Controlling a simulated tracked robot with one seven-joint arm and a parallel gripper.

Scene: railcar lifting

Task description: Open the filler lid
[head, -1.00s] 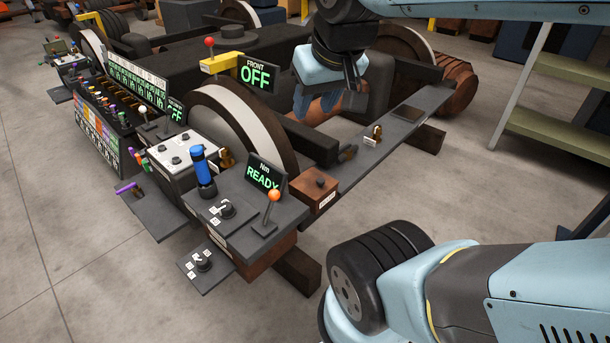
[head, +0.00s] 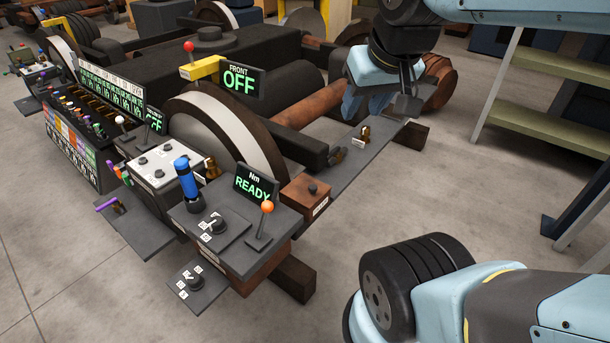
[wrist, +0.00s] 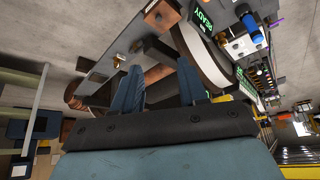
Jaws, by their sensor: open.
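A small brown box (head: 306,197) with a flat top and a dark knob sits at the right end of the control bench; I take its top for the filler lid. It looks closed, and its front label is too small to read. The box also shows near the top of the wrist view (wrist: 160,14). My gripper (head: 365,105) is open and empty, hanging above the far part of the dark side plate, up and right of the box in the head view. Its two blue fingers stand apart in the wrist view (wrist: 158,68). Nothing touches the knob.
Next to the box stand a READY display (head: 256,184), an orange-knobbed lever (head: 264,222) and a blue-handled cylinder (head: 186,178). A brass fitting (head: 365,134) stands on the dark plate (head: 348,162). A large wheel (head: 222,130) is behind. Green shelving (head: 545,105) stands right.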

